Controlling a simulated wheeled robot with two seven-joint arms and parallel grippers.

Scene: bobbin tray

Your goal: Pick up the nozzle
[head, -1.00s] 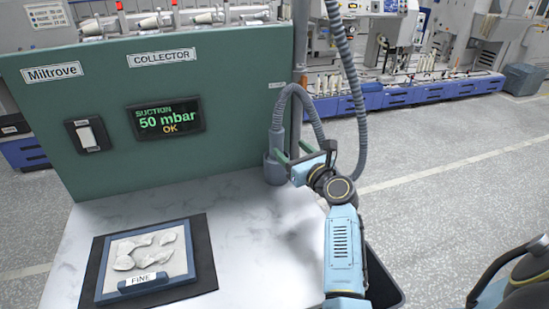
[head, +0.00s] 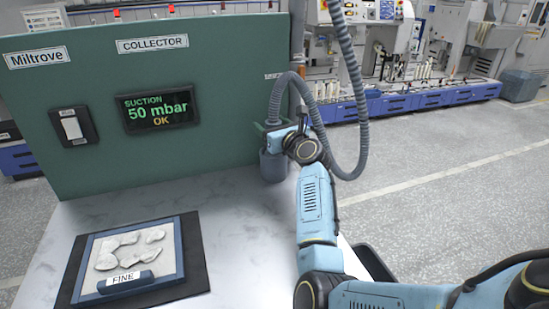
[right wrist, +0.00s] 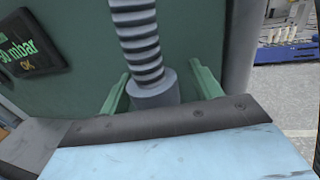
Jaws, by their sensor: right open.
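The nozzle (right wrist: 154,92) is a grey collar at the lower end of a ribbed grey hose (head: 352,85). It stands upright in a grey holder (head: 273,167) at the right end of the green collector panel. My right gripper (head: 269,128) is open at the top of the holder. In the right wrist view its two green fingers stand on either side of the nozzle, with gaps showing. The nozzle's lower part is hidden behind my gripper. My left gripper is not in view.
The green collector panel (head: 120,170) stands close behind the holder; its display reads 50 mbar OK. A blue-framed tray (head: 181,245) labelled FINE, with pale pieces, lies on a dark mat at left. The marble table between is clear. A dark bin (head: 372,262) stands beyond the table's right edge.

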